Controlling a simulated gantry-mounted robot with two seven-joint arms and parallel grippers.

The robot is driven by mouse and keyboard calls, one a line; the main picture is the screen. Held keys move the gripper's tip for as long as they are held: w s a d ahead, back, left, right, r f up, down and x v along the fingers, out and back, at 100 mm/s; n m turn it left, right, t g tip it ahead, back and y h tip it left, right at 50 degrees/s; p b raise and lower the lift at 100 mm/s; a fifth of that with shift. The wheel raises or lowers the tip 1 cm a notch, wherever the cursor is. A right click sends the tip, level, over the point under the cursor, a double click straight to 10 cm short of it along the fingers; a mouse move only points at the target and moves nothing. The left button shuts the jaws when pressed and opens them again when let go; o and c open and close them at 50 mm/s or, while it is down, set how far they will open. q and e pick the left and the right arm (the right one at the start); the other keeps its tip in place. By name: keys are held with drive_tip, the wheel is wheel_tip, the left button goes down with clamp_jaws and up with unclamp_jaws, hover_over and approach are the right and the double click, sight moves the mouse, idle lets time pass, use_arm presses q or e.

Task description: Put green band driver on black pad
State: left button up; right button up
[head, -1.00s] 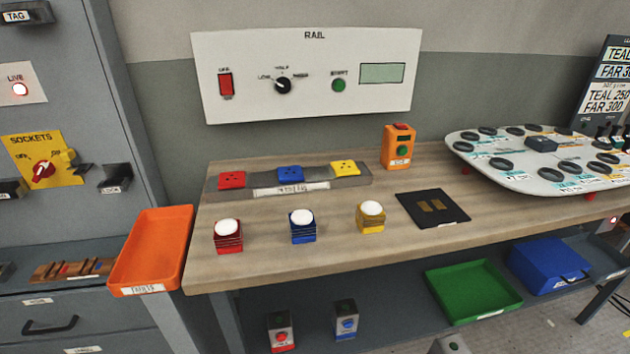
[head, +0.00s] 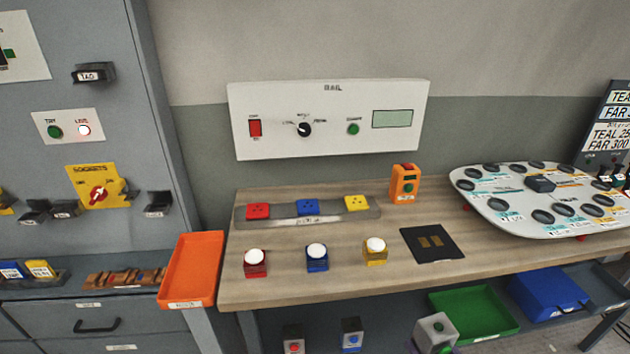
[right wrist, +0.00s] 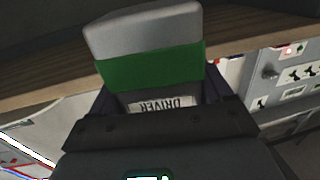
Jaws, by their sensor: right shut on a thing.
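The green band driver (right wrist: 150,62) is a grey block with a green band and a DRIVER label. It fills the top middle of the right wrist view, between the dark fingers of my right gripper (right wrist: 158,88), which is shut on it. In the head view the grey block with green (head: 436,329) shows at the bottom edge, in front of and below the bench front; the gripper itself is hardly visible there. The black pad (head: 415,236) lies flat on the bench with two small brownish patches and nothing standing on it. My left gripper is not in view.
Red (head: 255,263), blue (head: 317,259) and yellow (head: 375,252) white-topped blocks stand left of the pad. An orange device (head: 404,185) stands behind it. A white board (head: 520,215) is to its right. A green tray (head: 480,315) sits below the bench (head: 340,283).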

drive_tip(key=a+r+n+y+p, duration=0.15)
drive_tip(key=a+r+p, duration=0.45)
drive_tip(key=r, duration=1)
use_arm(q)
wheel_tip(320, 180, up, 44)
drive_tip(key=p, duration=3.6)
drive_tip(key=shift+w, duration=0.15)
use_arm(e)
drive_tip(key=s+a+r+m+h, duration=0.1)
drive_tip(key=s+r+m+h, duration=0.1)
drive_tip(key=r, duration=0.9)
drive_tip(key=s+a+r+m+h, duration=0.1)
drive_tip(key=s+r, duration=0.4)
drive_tip(key=r, duration=0.7)
drive_tip(key=shift+r+m+h, duration=0.3)
drive_tip(key=shift+m+h, duration=0.15)
drive_tip(key=shift+h, duration=0.7)
drive_tip(key=shift+a, duration=0.1)
